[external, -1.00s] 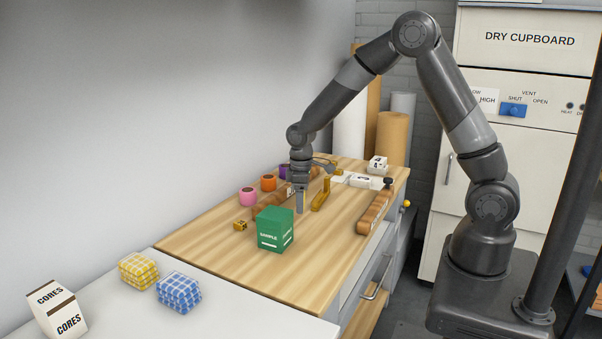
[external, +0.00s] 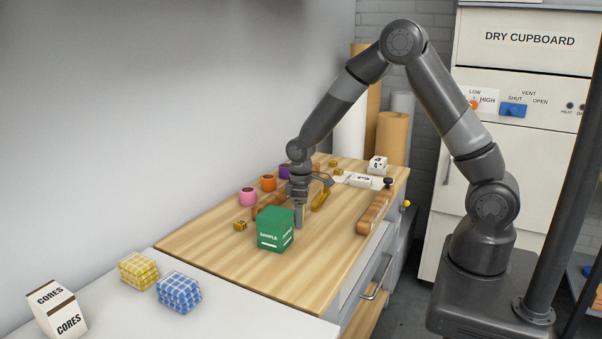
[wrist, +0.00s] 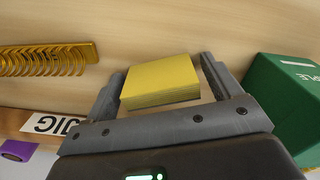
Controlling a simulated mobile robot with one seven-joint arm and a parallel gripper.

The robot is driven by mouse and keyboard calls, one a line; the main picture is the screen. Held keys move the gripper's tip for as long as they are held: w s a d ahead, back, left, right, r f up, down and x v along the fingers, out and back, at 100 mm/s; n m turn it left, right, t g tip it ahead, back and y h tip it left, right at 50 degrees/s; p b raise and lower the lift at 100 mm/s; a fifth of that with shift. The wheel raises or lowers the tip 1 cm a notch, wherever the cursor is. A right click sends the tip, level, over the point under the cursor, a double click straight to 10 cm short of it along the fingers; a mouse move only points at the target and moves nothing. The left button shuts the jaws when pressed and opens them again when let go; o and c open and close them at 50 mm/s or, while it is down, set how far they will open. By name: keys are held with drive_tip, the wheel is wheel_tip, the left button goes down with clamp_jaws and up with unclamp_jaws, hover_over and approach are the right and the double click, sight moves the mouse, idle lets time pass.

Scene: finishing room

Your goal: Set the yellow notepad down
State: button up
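The yellow notepad (wrist: 160,80) lies flat, slightly turned, between the two fingers of my gripper (wrist: 163,80) in the wrist view. A narrow gap shows between the notepad and the right finger; the left finger is very close to its edge, and I cannot tell whether they touch. The fingers are spread wide, and wood tabletop shows around the pad. In the external view my gripper (external: 299,219) points down at the wooden worktop, just behind the green sample box (external: 275,229). I cannot make out the notepad there; the box and gripper seem to hide it.
The green box also stands close to the right finger in the wrist view (wrist: 288,95). A brass ridged piece (wrist: 45,60) and a wooden jig (wrist: 12,122) lie left. Pink (external: 248,197) and orange (external: 268,183) cups line the wall side.

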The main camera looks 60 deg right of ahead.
drive_tip(key=shift+r, duration=0.1)
drive_tip(key=s+r+m+t, duration=0.1)
drive_tip(key=s+r, duration=0.2)
drive_tip(key=r, duration=0.7)
drive_tip(key=s+r, duration=0.3)
drive_tip(key=r, duration=0.7)
drive_tip(key=s+r+m+t, duration=0.1)
drive_tip(key=s+r, duration=0.3)
drive_tip(key=s, duration=0.7)
drive_tip(key=s+r+m+t, duration=0.2)
drive_tip(key=s+r+t, duration=0.1)
drive_tip(key=s, duration=0.8)
drive_tip(key=shift+r+m+t, duration=0.3)
drive_tip(key=shift+r, duration=0.5)
idle(2.9)
